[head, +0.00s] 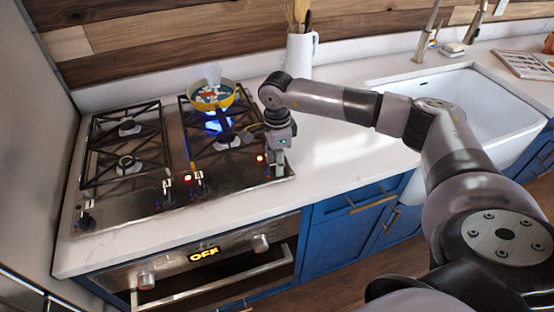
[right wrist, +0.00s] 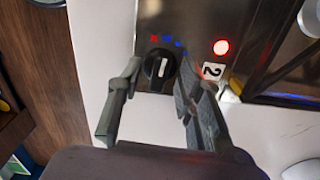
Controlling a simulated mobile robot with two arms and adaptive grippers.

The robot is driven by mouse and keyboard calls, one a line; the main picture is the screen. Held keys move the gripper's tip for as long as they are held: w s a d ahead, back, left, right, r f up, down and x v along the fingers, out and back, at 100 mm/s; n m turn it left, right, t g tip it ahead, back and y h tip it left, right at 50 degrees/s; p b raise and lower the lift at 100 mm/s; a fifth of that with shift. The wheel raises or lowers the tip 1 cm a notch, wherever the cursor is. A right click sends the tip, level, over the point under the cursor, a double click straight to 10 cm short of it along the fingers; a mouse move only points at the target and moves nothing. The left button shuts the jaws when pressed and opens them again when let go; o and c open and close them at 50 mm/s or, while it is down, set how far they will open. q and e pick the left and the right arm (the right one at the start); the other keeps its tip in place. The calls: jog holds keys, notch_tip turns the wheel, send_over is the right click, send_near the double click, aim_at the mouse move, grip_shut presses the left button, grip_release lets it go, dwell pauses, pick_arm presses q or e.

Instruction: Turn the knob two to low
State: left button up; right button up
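Knob two (right wrist: 159,68) is black and round with a white pointer line, in the right wrist view beside a white label "2" (right wrist: 213,71). A lit red light (right wrist: 221,47) is near it. My right gripper (right wrist: 160,76) is open, with one finger on each side of the knob. A small gap shows at the left finger; I cannot tell whether the right finger touches. In the head view my right gripper (head: 277,163) is over the stove's front right corner and hides the knob. My left gripper is not in view.
On the stove (head: 135,205), a yellow pan (head: 228,100) with food sits over a blue flame at the back right burner. Other knobs (head: 87,220) line the front edge. A white utensil jug (head: 300,55) stands behind. The counter toward the sink (head: 470,95) is clear.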

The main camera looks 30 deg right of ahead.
jog(key=shift+c, duration=0.5)
grip_shut()
jog(key=shift+f+m+b, duration=0.1)
jog(key=shift+m+b, duration=0.55)
jog(key=shift+m, duration=0.25)
jog(key=m+b, duration=0.1)
jog(key=m, duration=0.1)
jog(key=shift+m, duration=0.3)
jog(key=m+b, duration=0.1)
jog(key=m, duration=0.2)
jog(key=shift+m+b, duration=0.6)
jog(key=shift+m, duration=0.5)
